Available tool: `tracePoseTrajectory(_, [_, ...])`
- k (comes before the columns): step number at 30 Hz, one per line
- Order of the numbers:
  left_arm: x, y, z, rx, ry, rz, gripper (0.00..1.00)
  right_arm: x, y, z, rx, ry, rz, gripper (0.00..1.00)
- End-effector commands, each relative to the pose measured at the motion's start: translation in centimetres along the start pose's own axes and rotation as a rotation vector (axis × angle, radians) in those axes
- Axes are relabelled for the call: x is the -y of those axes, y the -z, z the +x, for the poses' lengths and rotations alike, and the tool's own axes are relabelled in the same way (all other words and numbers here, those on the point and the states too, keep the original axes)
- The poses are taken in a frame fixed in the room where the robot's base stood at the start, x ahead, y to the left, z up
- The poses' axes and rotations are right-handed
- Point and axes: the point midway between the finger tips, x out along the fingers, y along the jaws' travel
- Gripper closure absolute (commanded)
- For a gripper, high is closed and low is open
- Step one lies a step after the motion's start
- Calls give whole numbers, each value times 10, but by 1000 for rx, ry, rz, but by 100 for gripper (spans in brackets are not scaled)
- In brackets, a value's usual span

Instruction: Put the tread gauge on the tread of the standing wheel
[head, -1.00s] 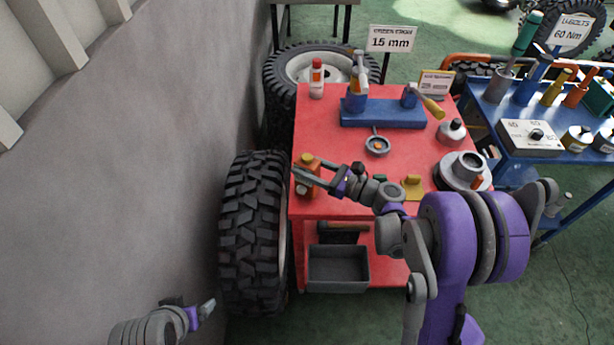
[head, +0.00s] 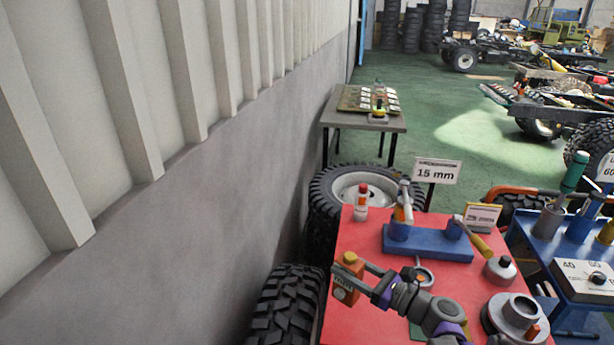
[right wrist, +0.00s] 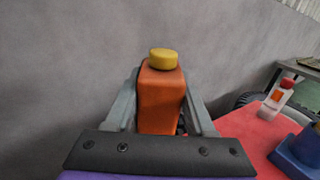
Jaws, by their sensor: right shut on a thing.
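The tread gauge (head: 346,284) is an orange block with a yellow round top. My right gripper (head: 358,279) is shut on it at the left edge of the red table; I cannot tell its exact height above the top. In the right wrist view the gauge (right wrist: 160,100) stands upright between the two grey fingers. The standing wheel (head: 288,305) is a black, chunky-treaded tyre between the wall and the table, left of and below the gauge. Its lower part is cut off by the frame. The gauge is apart from its tread. My left gripper is out of view.
The red table (head: 362,320) bears a blue block with tools (head: 428,245), a red-capped bottle (head: 361,202) and round metal parts (head: 516,318). A lying wheel (head: 362,190) is behind it. The grey wall (head: 200,260) runs close along the left. A blue cart (head: 570,312) stands right.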

Motion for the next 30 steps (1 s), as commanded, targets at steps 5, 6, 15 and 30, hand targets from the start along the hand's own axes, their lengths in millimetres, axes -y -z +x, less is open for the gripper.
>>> tracePoseTrajectory(5, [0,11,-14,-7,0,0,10,15,12,6,15,148,-10,100])
tracePoseTrajectory(6, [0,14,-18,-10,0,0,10,19,16,6,17,195,-12,100])
tracePoseTrajectory(15, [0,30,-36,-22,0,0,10,37,41,-6,4,458,-1,100])
tracePoseTrajectory(30, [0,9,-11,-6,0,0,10,98,46,-36,-2,611,3,100])
